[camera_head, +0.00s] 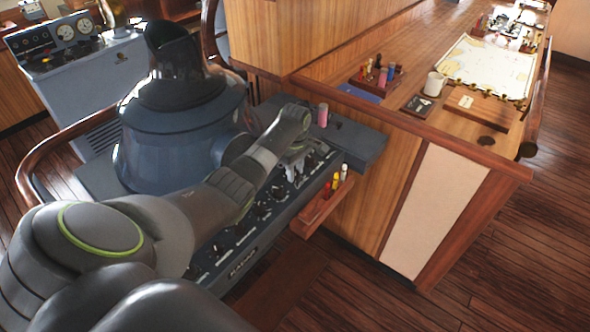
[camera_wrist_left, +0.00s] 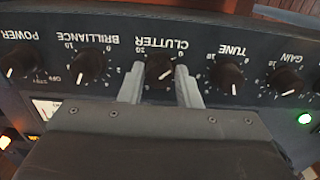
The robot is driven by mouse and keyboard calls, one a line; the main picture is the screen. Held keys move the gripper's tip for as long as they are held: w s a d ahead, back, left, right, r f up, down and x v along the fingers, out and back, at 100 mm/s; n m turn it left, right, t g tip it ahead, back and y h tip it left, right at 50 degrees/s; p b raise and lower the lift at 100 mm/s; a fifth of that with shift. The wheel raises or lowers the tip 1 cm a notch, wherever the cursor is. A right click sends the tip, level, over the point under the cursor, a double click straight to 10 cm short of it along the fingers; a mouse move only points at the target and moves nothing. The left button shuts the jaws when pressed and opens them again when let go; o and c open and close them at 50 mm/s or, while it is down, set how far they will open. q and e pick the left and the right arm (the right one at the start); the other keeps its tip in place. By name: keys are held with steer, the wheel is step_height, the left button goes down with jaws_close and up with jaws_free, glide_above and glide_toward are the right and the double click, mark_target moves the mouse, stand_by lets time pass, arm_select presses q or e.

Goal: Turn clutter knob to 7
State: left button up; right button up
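The clutter knob (camera_wrist_left: 158,72) is black and round, on a dark panel whose labels appear upside down in the left wrist view. Its white pointer line points up and right in that view; I cannot read the exact number it marks. My left gripper (camera_wrist_left: 160,88) is open, with one pale finger on each side of the knob. I cannot tell whether either finger touches it. In the head view my left gripper (camera_head: 297,160) is over the far part of the radar console panel (camera_head: 243,235), and the knob cannot be made out there. My right gripper is not in view.
The brilliance knob (camera_wrist_left: 88,66) and tune knob (camera_wrist_left: 228,76) sit on either side, close to my fingers. A pink cylinder (camera_head: 323,115) stands on the console's far end. A small wooden rack (camera_head: 325,203) with coloured items is on the panel's right side.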

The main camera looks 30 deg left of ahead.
arm_select(q)
steer(key=c, duration=0.5)
